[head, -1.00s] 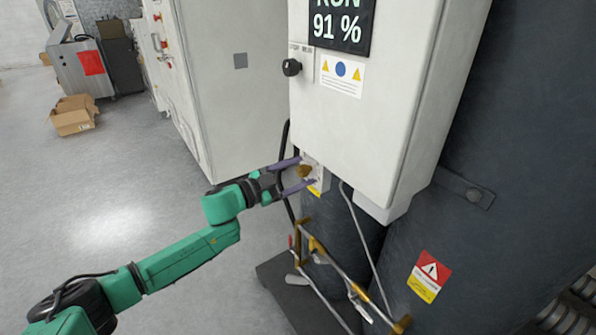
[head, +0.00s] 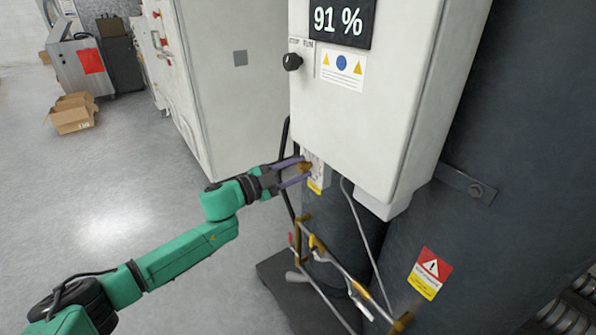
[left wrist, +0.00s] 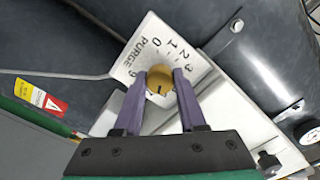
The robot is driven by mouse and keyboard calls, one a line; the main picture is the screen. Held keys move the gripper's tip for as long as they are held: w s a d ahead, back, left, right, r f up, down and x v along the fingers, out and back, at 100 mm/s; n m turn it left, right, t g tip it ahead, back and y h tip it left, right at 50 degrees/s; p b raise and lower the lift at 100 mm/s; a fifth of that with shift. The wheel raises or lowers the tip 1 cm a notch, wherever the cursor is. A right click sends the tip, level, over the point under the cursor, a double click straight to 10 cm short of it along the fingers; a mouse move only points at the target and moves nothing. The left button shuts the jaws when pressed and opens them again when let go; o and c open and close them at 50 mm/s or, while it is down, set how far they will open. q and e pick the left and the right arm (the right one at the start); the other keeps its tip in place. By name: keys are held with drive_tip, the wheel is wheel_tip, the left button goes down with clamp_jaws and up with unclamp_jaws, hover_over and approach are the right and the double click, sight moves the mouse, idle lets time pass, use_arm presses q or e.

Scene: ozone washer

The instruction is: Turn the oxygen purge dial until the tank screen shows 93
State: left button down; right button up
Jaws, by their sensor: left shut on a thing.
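The purge dial is a brass knob (left wrist: 160,80) on a white plate (left wrist: 140,62) marked PURGE with numbers around it. My left gripper (left wrist: 160,84) is shut on the knob, one purple finger on each side. In the head view the left gripper (head: 306,169) reaches the knob below the white cabinet, and its fingers partly hide it. The tank screen (head: 338,22) on the cabinet front reads 91 %; its upper line is cut off by the frame. My right gripper is not in view.
A black STOP/RUN knob (head: 292,62) and a warning label (head: 342,68) are on the white cabinet (head: 390,110). Brass-ended pipework (head: 330,265) stands below the gripper. Dark tanks (head: 500,160) fill the right side. Open floor lies at the left, with a cardboard box (head: 73,114) farther back.

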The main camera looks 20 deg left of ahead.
use_arm(q)
drive_tip(key=shift+m+b, duration=0.45)
drive_tip(key=shift+m, duration=1.05)
drive_tip(key=shift+c, duration=2.4)
unclamp_jaws()
drive_tip(key=b+v, duration=0.4)
drive_tip(key=v, duration=1)
drive_tip(key=shift+s, duration=0.25)
drive_tip(key=shift+a, duration=0.15)
